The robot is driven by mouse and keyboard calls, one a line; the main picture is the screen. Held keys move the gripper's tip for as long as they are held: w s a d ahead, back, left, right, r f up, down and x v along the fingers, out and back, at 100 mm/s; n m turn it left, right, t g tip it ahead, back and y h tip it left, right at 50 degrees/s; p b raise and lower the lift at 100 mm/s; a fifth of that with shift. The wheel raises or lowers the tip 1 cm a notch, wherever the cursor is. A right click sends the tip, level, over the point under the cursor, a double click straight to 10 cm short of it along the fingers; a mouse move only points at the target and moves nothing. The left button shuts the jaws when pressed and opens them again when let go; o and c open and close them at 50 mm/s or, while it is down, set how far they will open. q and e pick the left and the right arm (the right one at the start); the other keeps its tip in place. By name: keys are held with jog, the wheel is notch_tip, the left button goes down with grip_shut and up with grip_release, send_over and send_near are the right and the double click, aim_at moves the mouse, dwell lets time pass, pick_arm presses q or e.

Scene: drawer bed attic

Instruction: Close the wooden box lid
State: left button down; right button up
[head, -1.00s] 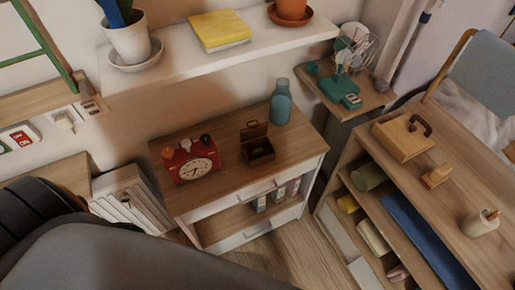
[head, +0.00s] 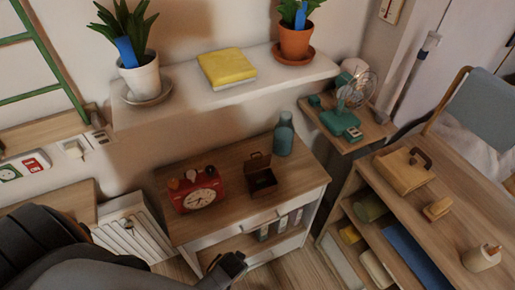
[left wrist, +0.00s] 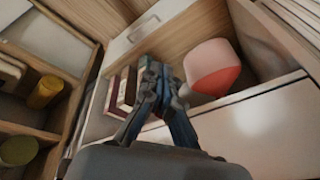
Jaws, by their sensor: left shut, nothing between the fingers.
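The small dark wooden box (head: 263,184) stands on the wooden top of the drawer cabinet, between the red alarm clock and the teal bottle. Its lid (head: 258,163) is raised upright at the back, so the box is open. My left gripper (head: 236,260) shows at the bottom of the head view, in front of the cabinet and below its top, well apart from the box. In the left wrist view my left gripper (left wrist: 155,78) is shut and empty, pointing towards the cabinet's open shelf. The box is not visible there. My right gripper is not in view.
The red alarm clock (head: 198,191) stands left of the box and the teal bottle (head: 284,134) behind it to the right. A white wall shelf (head: 215,95) with plants hangs above. A wooden desk (head: 455,185) stands right. The cabinet top's front right is clear.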

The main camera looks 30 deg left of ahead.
pick_arm(q)
jog(key=w+a+r+n+t+y+p, duration=0.1)
jog(key=w+a+r+n+y, duration=0.15)
jog(key=w+r, duration=0.65)
jog(key=w+a+r+n+t+y+p, duration=0.1)
jog(key=w+r+n, duration=0.15)
jog(key=r, duration=1.25)
notch_tip(320, 180, up, 9)
jog(key=n+t+y, duration=0.3)
jog(key=n+y, duration=0.2)
jog(key=n, duration=0.1)
send_over(256, 160)
jog(key=s+d, duration=0.2)
jog(key=d, duration=0.2)
jog(key=w+a+f+b, duration=0.1)
jog(key=f, duration=0.1)
jog(key=w+a+f+b, duration=0.1)
jog(key=a+f+b, duration=0.1)
jog(key=w+a+f+b, duration=0.1)
jog(key=w+f, duration=0.1)
jog(key=shift+w+a+f, duration=0.1)
jog(key=shift+a+f, duration=0.15)
jog(key=shift+a, duration=0.1)
jog(key=shift+a+f+b, duration=0.1)
jog(key=shift+b, duration=0.25)
